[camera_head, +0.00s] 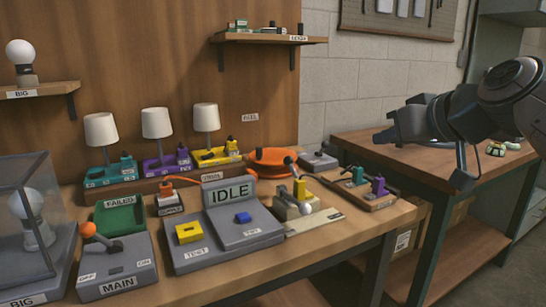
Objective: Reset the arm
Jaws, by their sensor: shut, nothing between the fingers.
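My arm reaches in from the right. My gripper (388,136) is shut and empty, held in the air in front of the right-hand table and apart from the lamp parts. The main bench (345,222) carries a grey console (228,236) with a sign reading IDLE, a yellow block on its TEST side and a blue button. A grey MAIN switch box (118,266) with an orange-knobbed lever stands to its left. Three lamps with white shades (157,123) stand behind on teal, purple and yellow bases.
A clear case (32,215) with a bulb stands at far left. A green FAILED tray (120,216), an orange cable reel (268,160) and a tray with teal and purple parts (378,199) are on the bench. Wall shelves (268,39) hang above. A gap separates the tables.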

